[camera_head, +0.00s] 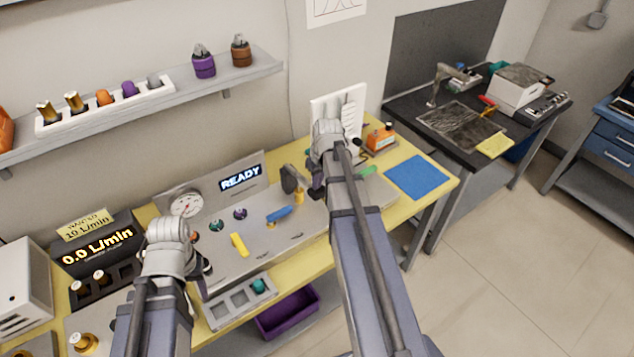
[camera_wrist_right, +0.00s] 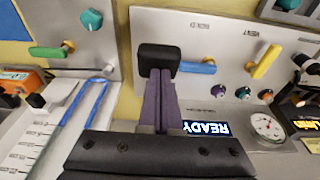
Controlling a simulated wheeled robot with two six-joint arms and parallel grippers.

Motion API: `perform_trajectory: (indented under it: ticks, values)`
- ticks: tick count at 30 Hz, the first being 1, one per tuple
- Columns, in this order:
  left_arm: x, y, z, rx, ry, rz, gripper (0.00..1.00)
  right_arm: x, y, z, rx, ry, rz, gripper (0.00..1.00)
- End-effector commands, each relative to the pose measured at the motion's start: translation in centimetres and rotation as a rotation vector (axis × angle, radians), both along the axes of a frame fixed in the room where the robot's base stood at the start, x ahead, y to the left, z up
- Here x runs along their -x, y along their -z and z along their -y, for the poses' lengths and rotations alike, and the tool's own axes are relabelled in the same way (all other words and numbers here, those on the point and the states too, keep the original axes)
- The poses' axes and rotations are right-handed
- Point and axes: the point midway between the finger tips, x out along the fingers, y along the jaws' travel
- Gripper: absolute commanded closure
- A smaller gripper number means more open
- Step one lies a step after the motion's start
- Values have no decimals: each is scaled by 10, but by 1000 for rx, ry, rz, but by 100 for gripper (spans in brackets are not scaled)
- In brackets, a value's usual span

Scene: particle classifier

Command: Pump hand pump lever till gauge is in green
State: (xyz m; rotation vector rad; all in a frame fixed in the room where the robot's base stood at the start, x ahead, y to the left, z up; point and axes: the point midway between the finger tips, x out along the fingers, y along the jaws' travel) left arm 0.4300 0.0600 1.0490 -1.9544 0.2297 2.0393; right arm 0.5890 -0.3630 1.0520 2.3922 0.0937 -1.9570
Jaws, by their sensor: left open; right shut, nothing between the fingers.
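The pump panel (camera_head: 262,250) stands on the yellow bench. Its round white gauge (camera_head: 186,203) is at the panel's back left and also shows in the right wrist view (camera_wrist_right: 267,126); the needle is too small to read. The dark lever knob (camera_head: 292,180) stands up at the panel's right and appears as a black block (camera_wrist_right: 158,58) in the wrist view. My right gripper (camera_head: 314,189) is shut and empty, its purple fingertips (camera_wrist_right: 160,78) at the knob's edge; I cannot tell whether they touch. My left gripper (camera_head: 205,268) is open over the panel's left end, its fingers partly hidden.
Blue (camera_head: 279,214) and yellow (camera_head: 239,245) valve handles lie on the panel, near a READY display (camera_head: 240,178). A flow box reading 0.0 L/min (camera_head: 97,245) stands left. A shelf (camera_head: 140,110) runs along the wall. A purple bin (camera_head: 287,312) sits below the bench.

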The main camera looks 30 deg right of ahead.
Motion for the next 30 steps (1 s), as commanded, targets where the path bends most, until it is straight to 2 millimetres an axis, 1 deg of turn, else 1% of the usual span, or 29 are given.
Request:
perform_trajectory:
  ticks: [4, 7, 11, 13, 15, 18, 24, 30]
  values:
    - [0, 6, 0, 0, 0, 0, 50, 2, 6, 0, -1, 0, 15, 100]
    - [0, 17, 0, 0, 0, 0, 50, 6, 15, -1, -6, 0, 47, 100]
    - [0, 40, 0, 0, 0, 0, 50, 13, 33, -1, -10, 1, 118, 100]
    - [0, 55, 0, 0, 0, 0, 50, 17, 45, 0, -14, 2, 166, 100]
    - [0, 69, 0, 0, 0, 0, 50, 19, 55, 0, -18, 1, 213, 100]
    - [0, 84, 0, 0, -1, 0, 50, 19, 67, 1, -19, 1, 244, 100]
    - [0, 110, 0, 0, -1, 0, 50, 19, 93, 2, -19, 0, 243, 100]
    - [0, 128, 0, 0, -1, 0, 50, 18, 111, 1, -19, 0, 242, 100]
